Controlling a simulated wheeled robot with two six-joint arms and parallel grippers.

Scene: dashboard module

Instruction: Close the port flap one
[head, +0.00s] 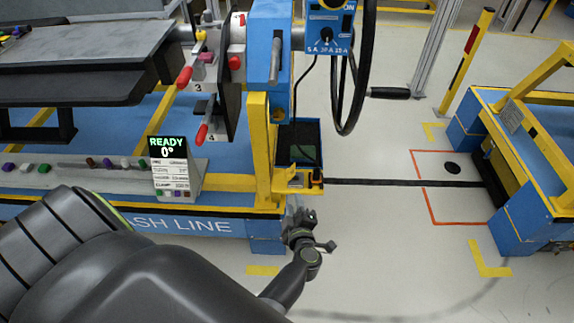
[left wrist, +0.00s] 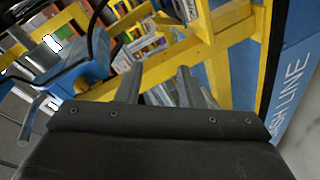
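I cannot pick out a port flap marked one in either view. A small yellow bracket (head: 290,180) with an orange-red tip sits at the right end of the blue and yellow stand, below a dark tray (head: 299,144). My left gripper (head: 303,220) is just below and in front of this bracket in the head view, apart from the stand as far as I can tell. In the left wrist view its two fingers (left wrist: 158,85) are spread with a gap and hold nothing visible. My right gripper is in neither view.
The stand's blue front (head: 190,222) lies left of the gripper. A display (head: 172,167) reads READY 0°. Red-handled clamps (head: 203,130) and a black handwheel (head: 350,90) are above.

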